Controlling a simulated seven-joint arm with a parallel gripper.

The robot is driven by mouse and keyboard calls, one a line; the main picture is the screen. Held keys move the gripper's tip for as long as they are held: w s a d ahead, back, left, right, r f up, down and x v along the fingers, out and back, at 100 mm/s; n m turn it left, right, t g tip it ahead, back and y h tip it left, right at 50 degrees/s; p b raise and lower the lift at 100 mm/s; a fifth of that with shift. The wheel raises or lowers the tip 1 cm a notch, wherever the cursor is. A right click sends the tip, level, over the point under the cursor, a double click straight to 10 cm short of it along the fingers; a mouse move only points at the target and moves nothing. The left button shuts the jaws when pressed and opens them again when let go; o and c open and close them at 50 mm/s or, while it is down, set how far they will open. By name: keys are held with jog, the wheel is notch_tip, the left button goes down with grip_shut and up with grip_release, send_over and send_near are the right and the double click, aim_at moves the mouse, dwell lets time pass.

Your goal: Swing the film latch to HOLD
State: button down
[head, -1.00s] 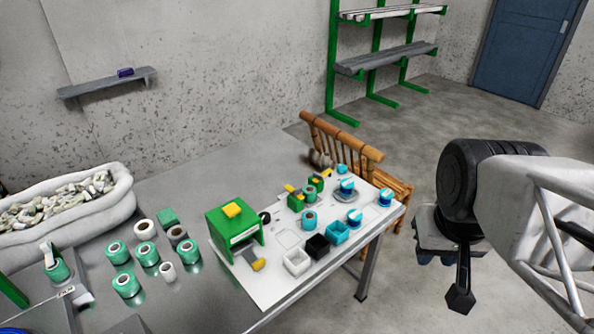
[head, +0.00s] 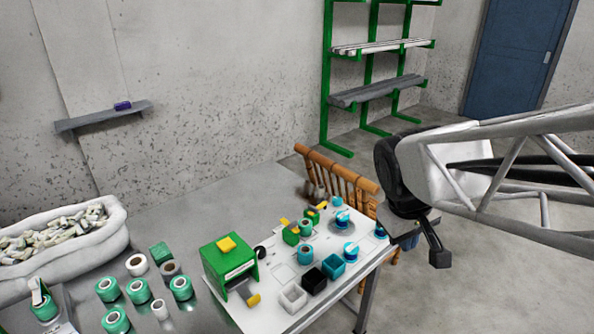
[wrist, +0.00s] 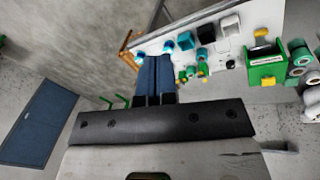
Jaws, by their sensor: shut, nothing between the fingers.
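My gripper (head: 439,258) hangs in the air off the right edge of the table, apart from everything on the white board. In the wrist view its two blue fingers (wrist: 156,75) lie side by side, shut and empty. A green box (head: 229,262) with a yellow top block and a yellow-tipped grey lever (head: 248,295) stands on the board's left part; it also shows in the wrist view (wrist: 265,62). Two small green blocks with yellow parts stand further back, the nearer one (head: 290,235) beside a teal spool. I cannot tell which part is the film latch, and no HOLD marking is readable.
White (head: 293,297), black (head: 314,281) and teal (head: 333,266) bins line the board's front. Blue-and-white spools (head: 350,252) stand at its right. Green rolls (head: 138,290) crowd the table's left. A wooden chair (head: 335,172) stands behind the board's right end.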

jog(key=w+a+f+n+h, duration=0.1)
jog(key=w+a+f+n, duration=0.3)
jog(key=w, duration=0.4)
jog(key=w+a+f+n+t+h, duration=0.1)
jog(key=w+a+f+n, duration=0.15)
jog(key=w+a, duration=0.4)
jog(key=w+a+f+n+h, duration=0.1)
jog(key=w+a+f+n, duration=0.1)
jog(key=w+a+n, duration=0.45)
jog(key=w+a+f+n+t+h, duration=0.1)
jog(key=w+a+f+n, duration=0.2)
jog(key=w+a+f, duration=0.55)
jog(key=n+t, duration=0.2)
jog(key=n, duration=0.4)
send_near(290, 229)
jog(key=a, duration=0.8)
jog(key=shift+s, duration=0.3)
jog(key=x, duration=0.9)
jog(key=shift+w+d, duration=0.25)
jog(key=shift+w, duration=0.05)
jog(key=shift+w+d+f, duration=0.1)
jog(key=shift+w+d, duration=1.35)
jog(key=shift+d, duration=0.05)
